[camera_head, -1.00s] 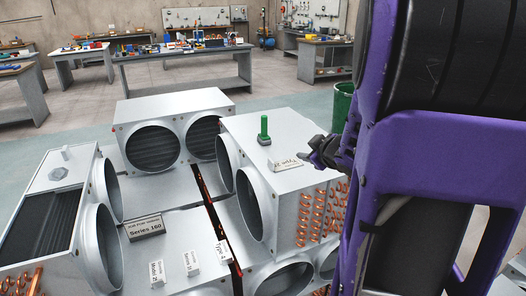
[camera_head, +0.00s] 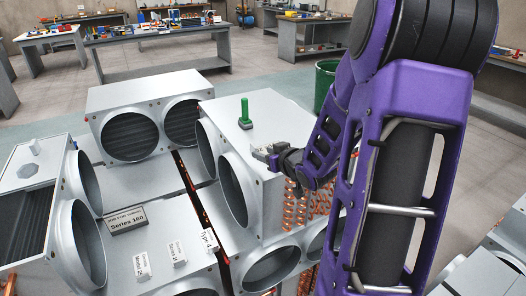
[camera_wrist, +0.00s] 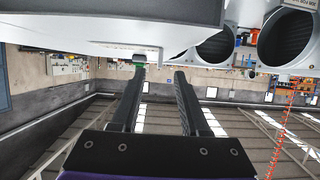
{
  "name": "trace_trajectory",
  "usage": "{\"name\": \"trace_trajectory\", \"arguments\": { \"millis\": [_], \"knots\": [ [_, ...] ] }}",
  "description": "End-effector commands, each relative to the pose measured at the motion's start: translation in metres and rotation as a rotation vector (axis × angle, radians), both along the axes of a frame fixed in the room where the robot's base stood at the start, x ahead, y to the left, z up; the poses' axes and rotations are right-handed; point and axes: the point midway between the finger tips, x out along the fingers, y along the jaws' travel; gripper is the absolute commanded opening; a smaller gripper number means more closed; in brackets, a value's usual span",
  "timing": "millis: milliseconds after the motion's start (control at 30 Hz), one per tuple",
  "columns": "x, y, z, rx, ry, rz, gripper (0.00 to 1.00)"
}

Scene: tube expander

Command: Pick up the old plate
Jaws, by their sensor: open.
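My gripper (camera_head: 266,157) is at the front top edge of the right-hand silver unit (camera_head: 270,120). A small light plate (camera_head: 262,150) on that unit's top is largely covered by my gripper in the head view; I cannot tell whether they touch. In the wrist view, my gripper (camera_wrist: 158,85) has its two dark fingers apart, with no plate seen clamped between them. Other label plates lie on the lower units: a dark "Series 160" plate (camera_head: 127,220), a white "Type 2" plate (camera_head: 209,239) and two small white plates (camera_head: 142,264) (camera_head: 177,253). No plate is marked as old.
A green handle (camera_head: 245,112) stands upright on the right unit's top, behind my gripper. Silver units with round duct openings (camera_head: 130,137) crowd the front and left. Workbenches (camera_head: 160,45) and a green bin (camera_head: 325,85) stand farther back, with open floor between.

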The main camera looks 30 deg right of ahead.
Motion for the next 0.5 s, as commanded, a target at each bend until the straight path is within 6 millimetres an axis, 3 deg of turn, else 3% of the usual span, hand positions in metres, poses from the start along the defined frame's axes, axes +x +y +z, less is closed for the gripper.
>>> {"name": "trace_trajectory", "arguments": {
  "millis": [100,367,500],
  "knots": [
    [0.017,0.001,-0.008,0.002,0.000,0.001,0.45],
    [0.035,0.001,-0.013,0.000,0.000,0.001,0.45],
    [0.057,0.003,-0.017,0.001,0.000,0.002,0.45]
  ]
}}
